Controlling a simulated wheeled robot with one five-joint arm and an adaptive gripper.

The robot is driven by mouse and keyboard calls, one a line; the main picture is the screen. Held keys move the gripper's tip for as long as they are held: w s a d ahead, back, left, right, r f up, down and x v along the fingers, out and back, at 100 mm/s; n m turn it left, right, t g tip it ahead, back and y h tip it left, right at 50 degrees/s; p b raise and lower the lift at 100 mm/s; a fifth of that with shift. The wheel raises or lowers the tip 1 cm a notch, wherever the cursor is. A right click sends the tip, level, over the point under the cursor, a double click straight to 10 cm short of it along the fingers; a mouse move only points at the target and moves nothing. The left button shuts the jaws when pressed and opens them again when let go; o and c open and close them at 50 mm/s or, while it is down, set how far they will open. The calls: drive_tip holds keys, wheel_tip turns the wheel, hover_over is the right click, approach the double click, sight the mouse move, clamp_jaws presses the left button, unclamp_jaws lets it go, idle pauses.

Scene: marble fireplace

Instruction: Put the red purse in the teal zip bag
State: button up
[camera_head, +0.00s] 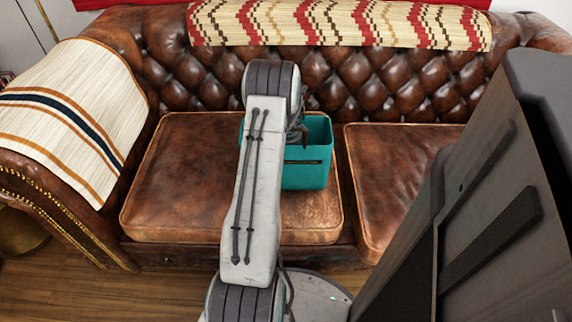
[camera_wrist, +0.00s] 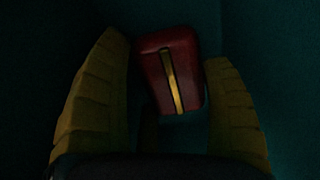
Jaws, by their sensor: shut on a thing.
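The teal zip bag (camera_head: 307,171) stands open at the top on the left seat cushion of the sofa, partly hidden behind my arm in the head view. My gripper (camera_wrist: 170,50) is down inside it; dark teal walls (camera_wrist: 285,60) surround the fingers in the wrist view. The red purse (camera_wrist: 186,65), with a gold strip down its front, sits slightly tilted between the two yellow fingers, which are shut on it. The view is dark, so I cannot tell whether the purse touches the bag's floor. In the head view the purse is hidden.
The brown leather sofa has a tufted back (camera_head: 340,85) and a right seat cushion (camera_head: 385,170) that looks bare. A striped blanket (camera_head: 75,105) covers the left armrest and a patterned throw (camera_head: 350,25) the top of the back. The left cushion (camera_head: 180,180) is clear left of the bag.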

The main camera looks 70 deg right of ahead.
drive_tip(key=shift+f+b, duration=0.3)
drive_tip(key=shift+f, duration=0.2)
drive_tip(key=o, duration=0.9)
drive_tip(key=shift+o, duration=0.2)
drive_tip(key=shift+r, duration=0.1)
wheel_tip(320, 180, up, 13)
drive_tip(key=p, duration=0.4)
drive_tip(key=shift+d, duration=0.1)
drive_tip(key=shift+r, duration=0.1)
